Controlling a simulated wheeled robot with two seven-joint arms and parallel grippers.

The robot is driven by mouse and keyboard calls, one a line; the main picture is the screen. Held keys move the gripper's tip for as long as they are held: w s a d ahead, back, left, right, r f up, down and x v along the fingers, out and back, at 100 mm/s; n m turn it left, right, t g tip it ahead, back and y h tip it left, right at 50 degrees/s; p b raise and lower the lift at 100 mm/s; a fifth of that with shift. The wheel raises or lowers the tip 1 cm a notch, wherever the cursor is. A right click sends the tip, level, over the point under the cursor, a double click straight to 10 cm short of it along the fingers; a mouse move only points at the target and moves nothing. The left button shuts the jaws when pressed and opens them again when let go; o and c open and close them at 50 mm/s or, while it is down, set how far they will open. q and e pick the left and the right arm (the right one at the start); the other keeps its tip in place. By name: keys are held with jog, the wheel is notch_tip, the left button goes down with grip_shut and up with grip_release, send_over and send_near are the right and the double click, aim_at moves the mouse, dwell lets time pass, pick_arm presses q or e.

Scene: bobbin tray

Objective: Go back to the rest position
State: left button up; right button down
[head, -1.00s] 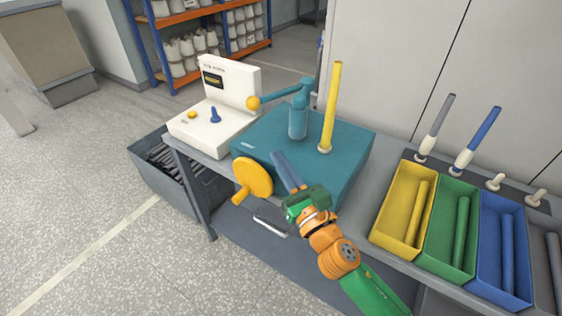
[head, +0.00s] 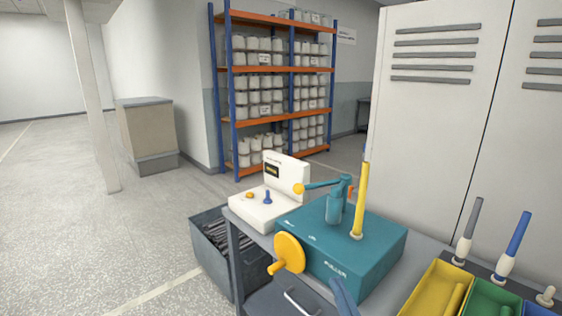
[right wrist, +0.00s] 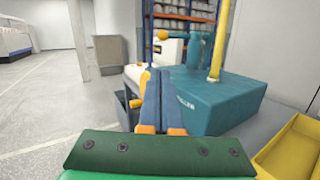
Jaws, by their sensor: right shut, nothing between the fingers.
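My right gripper shows at the bottom edge of the head view as a blue finger tip (head: 343,297), in front of the teal puller machine (head: 335,262). In the right wrist view my right gripper (right wrist: 155,78) has its two blue fingers together with nothing between them, in front of the teal machine (right wrist: 215,104). The rest of my right arm is out of the head view. My left gripper is in neither view.
The machine carries a yellow bobbin (head: 361,200) upright and a yellow crank wheel (head: 288,253). A white tester box (head: 270,208) stands to its left. Yellow (head: 436,287) and green (head: 490,297) trays lie to the right. A grey bin (head: 212,218) stands on the floor at left.

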notch_tip(320, 180, down, 12)
jog(key=w+d+m+g+h, duration=0.2)
jog(key=m+g, duration=0.1)
jog(key=m, duration=0.3)
jog(key=s+d+f+m+g+h, duration=0.1)
jog(key=s+f+m+g, duration=0.2)
jog(key=f, duration=0.4)
jog(key=s+d+f+m+g, duration=0.1)
jog(key=s+f+m, duration=0.2)
jog(key=f+m, duration=0.25)
jog(key=s+d+f+m+g+h, duration=0.1)
jog(key=s+d+f+m+g, duration=0.2)
jog(key=f, duration=0.5)
jog(key=s+f+m+g, duration=0.2)
jog(key=s+f+m, duration=0.3)
jog(key=s, duration=0.5)
jog(key=s+f+m+g, duration=0.3)
jog(key=s+f+m, duration=0.2)
jog(key=s, duration=0.5)
jog(key=s+f+m+g, duration=0.3)
jog(key=s+f+m, duration=0.3)
jog(key=s, duration=0.4)
jog(key=shift+s+d+m, duration=0.2)
jog(key=shift+s+m, duration=0.15)
jog(key=shift+m, duration=0.5)
